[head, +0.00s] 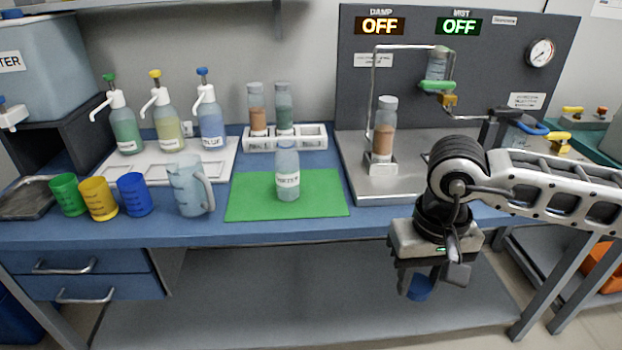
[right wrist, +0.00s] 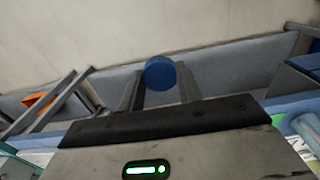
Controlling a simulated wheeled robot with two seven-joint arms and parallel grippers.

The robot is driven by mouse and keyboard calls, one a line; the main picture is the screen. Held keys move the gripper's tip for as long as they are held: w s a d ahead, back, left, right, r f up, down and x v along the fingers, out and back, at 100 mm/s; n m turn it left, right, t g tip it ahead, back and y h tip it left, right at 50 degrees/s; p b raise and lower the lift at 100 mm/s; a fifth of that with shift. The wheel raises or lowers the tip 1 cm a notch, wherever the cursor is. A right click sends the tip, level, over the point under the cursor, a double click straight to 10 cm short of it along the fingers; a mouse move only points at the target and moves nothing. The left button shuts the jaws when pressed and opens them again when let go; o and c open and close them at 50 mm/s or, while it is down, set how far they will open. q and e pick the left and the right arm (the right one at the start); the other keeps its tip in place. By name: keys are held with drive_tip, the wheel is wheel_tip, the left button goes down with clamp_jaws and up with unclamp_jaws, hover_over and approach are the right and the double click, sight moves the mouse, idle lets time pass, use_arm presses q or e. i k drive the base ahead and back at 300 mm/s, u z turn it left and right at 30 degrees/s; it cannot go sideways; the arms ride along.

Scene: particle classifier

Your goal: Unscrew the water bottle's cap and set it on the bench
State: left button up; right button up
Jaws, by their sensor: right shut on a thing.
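The water bottle (head: 288,182), clear with a white label, stands upright on the green mat (head: 325,196) on the bench (head: 262,236). No blue cap shows on its top. My right gripper (head: 422,278) points down in front of the bench's front edge, to the right of the mat. It is shut on a blue cap (head: 420,289), which also shows between the fingertips in the right wrist view (right wrist: 159,73). The cap appears to be over the lower shelf or floor, not touching the bench. My left gripper is not in view.
A clear jug (head: 187,188) and green, yellow and blue cups (head: 136,194) stand left of the mat. Pump bottles stand on a white tray (head: 226,167) behind. A metal stand (head: 400,186) with a filled bottle is at right. The bench front strip is clear.

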sight(286, 158)
drive_tip(key=u, duration=0.6)
drive_tip(key=i, duration=1.35)
drive_tip(key=u, duration=0.35)
